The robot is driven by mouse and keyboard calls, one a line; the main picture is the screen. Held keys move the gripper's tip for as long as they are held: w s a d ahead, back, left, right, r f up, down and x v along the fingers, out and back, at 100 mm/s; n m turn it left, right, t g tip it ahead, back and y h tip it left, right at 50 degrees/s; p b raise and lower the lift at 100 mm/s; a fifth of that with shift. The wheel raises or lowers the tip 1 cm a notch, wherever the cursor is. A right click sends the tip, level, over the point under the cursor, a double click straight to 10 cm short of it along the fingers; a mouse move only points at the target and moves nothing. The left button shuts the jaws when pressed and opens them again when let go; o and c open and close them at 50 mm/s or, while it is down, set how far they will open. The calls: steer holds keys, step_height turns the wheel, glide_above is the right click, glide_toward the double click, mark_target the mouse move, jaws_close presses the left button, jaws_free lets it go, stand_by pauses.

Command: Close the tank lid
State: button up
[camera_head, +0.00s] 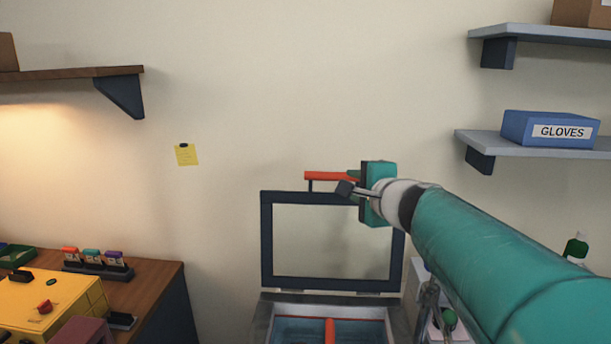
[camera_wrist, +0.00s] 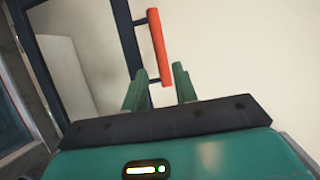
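The tank (camera_head: 262,322) stands low in the middle of the head view. Its lid (camera_head: 266,240) is a dark frame with a clear pane, standing upright and open at the back of the tank. A red bar handle (camera_head: 325,176) is on the lid's top edge; the wrist view also shows this handle (camera_wrist: 157,45). My gripper (camera_head: 354,175) is at the handle's right end. In the wrist view its two green fingers (camera_wrist: 160,84) are apart, one on each side of the handle's near end. I cannot tell whether either finger touches it.
A wooden bench (camera_head: 160,280) with a yellow box (camera_head: 50,300) and a small rack (camera_head: 98,270) is at left. Shelves are on both walls' sides, the right one (camera_head: 540,147) holding a blue gloves box (camera_head: 548,130). A green-capped bottle (camera_head: 576,247) is at right.

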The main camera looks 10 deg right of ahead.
mark_target(331, 175)
steer(key=x, duration=1.3)
steer(key=shift+w+d, duration=0.15)
steer(key=shift+d, duration=0.05)
jaws_close()
